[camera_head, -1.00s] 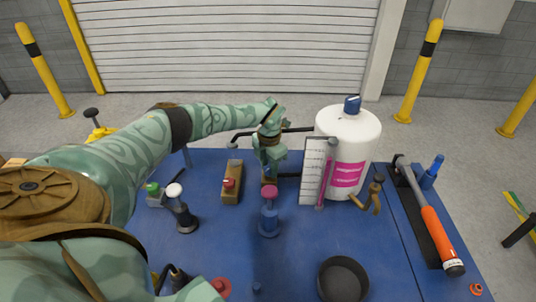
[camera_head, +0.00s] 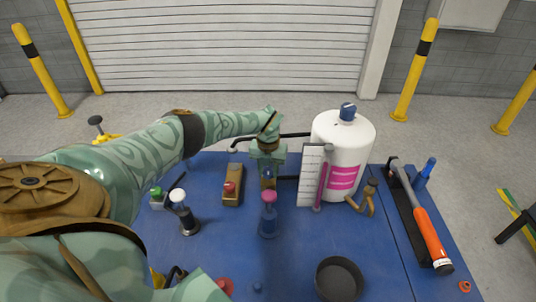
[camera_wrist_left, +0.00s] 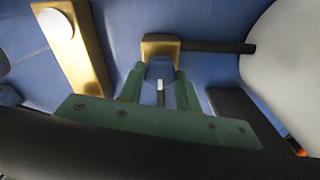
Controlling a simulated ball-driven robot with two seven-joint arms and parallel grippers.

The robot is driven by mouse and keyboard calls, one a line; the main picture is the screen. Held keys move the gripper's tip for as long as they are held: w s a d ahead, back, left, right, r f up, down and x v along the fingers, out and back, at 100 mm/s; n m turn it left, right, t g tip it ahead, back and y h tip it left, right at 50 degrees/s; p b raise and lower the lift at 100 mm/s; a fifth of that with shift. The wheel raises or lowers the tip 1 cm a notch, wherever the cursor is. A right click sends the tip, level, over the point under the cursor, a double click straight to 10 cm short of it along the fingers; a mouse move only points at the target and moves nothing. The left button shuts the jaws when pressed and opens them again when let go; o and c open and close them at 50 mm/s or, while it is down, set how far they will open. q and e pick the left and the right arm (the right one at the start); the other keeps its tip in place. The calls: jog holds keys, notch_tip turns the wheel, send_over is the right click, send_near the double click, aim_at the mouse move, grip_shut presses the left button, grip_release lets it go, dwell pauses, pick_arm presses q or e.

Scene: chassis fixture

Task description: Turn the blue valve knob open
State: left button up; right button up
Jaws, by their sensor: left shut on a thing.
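The blue valve knob (camera_wrist_left: 160,72) sits on a brass valve body (camera_wrist_left: 160,48), which has a dark pipe running right from it. My left gripper (camera_wrist_left: 158,88) is shut on the knob, with one green finger on each side. A small white mark shows on the knob between the fingers. In the head view, my left gripper (camera_head: 268,165) comes down onto the valve from above, and the brass body (camera_head: 268,184) shows just below it. The fingers hide part of the knob. My right gripper is not in view.
A white tank (camera_head: 345,140) with a blue cap and a white scale panel (camera_head: 311,175) stand right of the valve. A brass block with a red button (camera_head: 232,187) is left. A pink-topped blue bottle (camera_head: 268,215) stands in front. A hammer (camera_head: 425,220) lies far right.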

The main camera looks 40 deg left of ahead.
aim_at(268, 171)
pick_arm(q)
jog(key=shift+w+r, duration=0.1)
jog(key=shift+r, duration=0.05)
jog(key=o, duration=1)
jog(key=shift+c, duration=0.2)
notch_tip(268, 171, up, 16)
jog(key=p, duration=0.3)
jog(key=shift+r, duration=0.15)
